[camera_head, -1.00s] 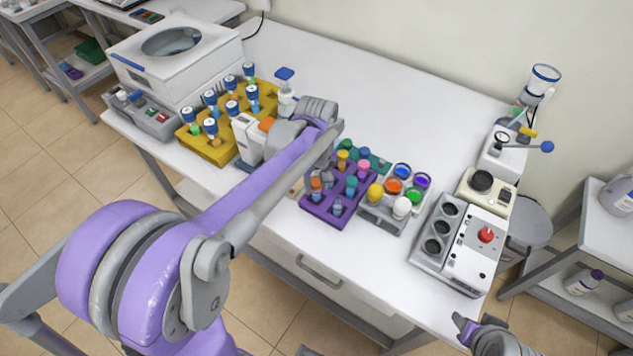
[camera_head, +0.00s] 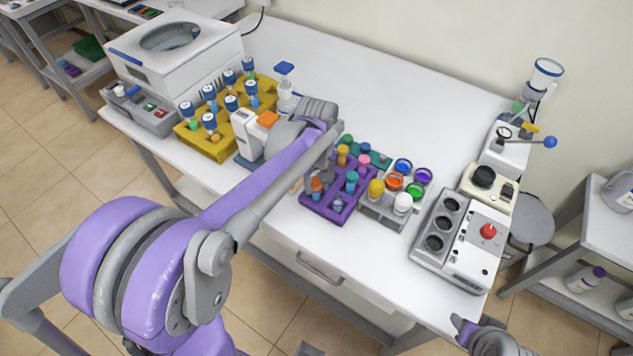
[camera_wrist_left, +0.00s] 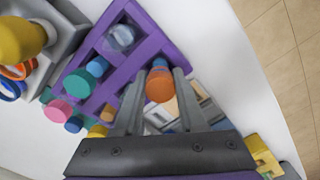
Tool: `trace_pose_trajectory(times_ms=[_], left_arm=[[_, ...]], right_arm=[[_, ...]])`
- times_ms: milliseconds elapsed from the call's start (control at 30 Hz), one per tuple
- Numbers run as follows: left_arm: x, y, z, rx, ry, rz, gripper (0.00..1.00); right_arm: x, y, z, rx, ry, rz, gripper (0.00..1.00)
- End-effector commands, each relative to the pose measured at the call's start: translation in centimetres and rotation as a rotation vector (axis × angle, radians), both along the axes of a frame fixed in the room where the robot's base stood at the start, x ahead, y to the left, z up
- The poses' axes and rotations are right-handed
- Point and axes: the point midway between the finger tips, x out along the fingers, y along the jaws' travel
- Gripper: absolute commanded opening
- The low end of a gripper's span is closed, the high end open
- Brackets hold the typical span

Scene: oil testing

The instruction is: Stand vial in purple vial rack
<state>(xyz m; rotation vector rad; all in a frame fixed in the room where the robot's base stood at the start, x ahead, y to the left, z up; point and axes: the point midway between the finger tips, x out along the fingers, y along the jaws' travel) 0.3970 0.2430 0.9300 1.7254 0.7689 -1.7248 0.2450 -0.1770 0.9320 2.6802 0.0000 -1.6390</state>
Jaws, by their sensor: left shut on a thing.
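The purple vial rack (camera_head: 337,207) stands near the front edge of the white table; in the wrist view its purple frame (camera_wrist_left: 155,42) fills the upper middle. My left gripper (camera_head: 322,172) is at the rack's left side. In the wrist view the left gripper (camera_wrist_left: 153,88) is shut on an orange-capped vial (camera_wrist_left: 159,87), which overlaps the rack's edge. The orange-capped vial also shows in the head view (camera_head: 316,185). I cannot tell whether its bottom is seated in a slot. My right gripper (camera_head: 468,332) is at the lower right, partly cut off; its jaw opening is unclear.
Other vials with teal (camera_head: 352,178), pink (camera_head: 364,160) and yellow caps are in or by the rack. A grey holder (camera_head: 381,211) with coloured jars is right of it. A yellow rack (camera_head: 218,150) of blue-capped vials stands left.

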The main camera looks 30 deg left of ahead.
Motion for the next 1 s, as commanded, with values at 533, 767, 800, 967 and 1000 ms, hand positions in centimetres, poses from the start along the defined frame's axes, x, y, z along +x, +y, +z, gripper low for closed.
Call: trace_pose_trajectory(times_ms=[533, 767, 800, 967, 1000], left_arm=[[-0.01, 0.01, -0.12, 0.0, 0.0, 0.0, 0.0], [-0.01, 0.01, -0.09, 0.0, 0.0, 0.0, 0.0], [-0.01, 0.01, -0.09, 0.0, 0.0, 0.0, 0.0], [-0.01, 0.01, -0.09, 0.0, 0.0, 0.0, 0.6], [-0.01, 0.01, -0.09, 0.0, 0.0, 0.0, 0.67]], right_arm=[[-0.05, 0.0, -0.15, 0.0, 0.001, 0.0, 0.5], [-0.05, 0.0, -0.16, 0.0, 0.001, 0.0, 0.5], [-0.05, 0.0, -0.16, 0.0, 0.001, 0.0, 0.5], [-0.05, 0.0, -0.16, 0.0, 0.001, 0.0, 0.5], [-0.05, 0.0, -0.16, 0.0, 0.001, 0.0, 0.5]])
